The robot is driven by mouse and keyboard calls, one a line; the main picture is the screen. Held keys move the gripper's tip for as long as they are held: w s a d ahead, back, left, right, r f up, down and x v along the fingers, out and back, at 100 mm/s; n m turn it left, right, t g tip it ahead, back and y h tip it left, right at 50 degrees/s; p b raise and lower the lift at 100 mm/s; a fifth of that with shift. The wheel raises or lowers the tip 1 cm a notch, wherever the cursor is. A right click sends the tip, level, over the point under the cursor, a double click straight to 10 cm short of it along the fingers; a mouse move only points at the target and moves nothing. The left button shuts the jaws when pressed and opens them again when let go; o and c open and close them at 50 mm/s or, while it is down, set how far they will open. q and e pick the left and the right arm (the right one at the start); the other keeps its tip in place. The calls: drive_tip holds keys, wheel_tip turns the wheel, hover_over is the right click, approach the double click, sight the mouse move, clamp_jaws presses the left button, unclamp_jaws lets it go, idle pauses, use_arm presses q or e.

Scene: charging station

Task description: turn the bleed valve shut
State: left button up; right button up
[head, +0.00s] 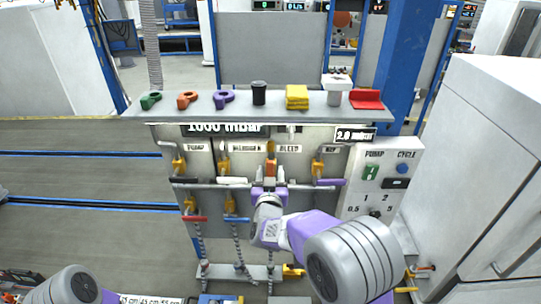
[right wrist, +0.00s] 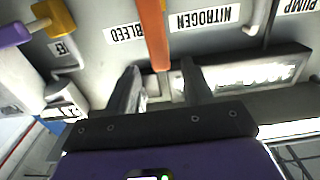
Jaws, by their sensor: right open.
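The bleed valve shows an orange lever (head: 270,168) on the panel, beside the BLEED label (head: 288,149). In the head view the lever runs roughly up and down, while neighbouring levers lie sideways. In the right wrist view, which is upside down, the orange lever (right wrist: 154,35) hangs from the top edge, with its end between my fingers. My right gripper (head: 269,188) is in front of the lever. Its two dark fingers (right wrist: 160,72) are apart, one on each side of the lever's end; I cannot tell whether either touches it. My left gripper is out of view.
Close by are a white lever (head: 232,181), a purple lever (head: 330,182), a red lever (head: 195,218) and a blue lever (head: 237,219). A shelf (head: 150,113) with several small items overhangs the panel. A white cabinet (head: 490,150) stands at right.

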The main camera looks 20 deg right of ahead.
sight(270, 166)
drive_tip(key=p+x, duration=0.1)
drive_tip(key=x, duration=0.5)
drive_tip(key=shift+w+f, duration=0.15)
drive_tip(key=shift+w, duration=0.05)
clamp_jaws()
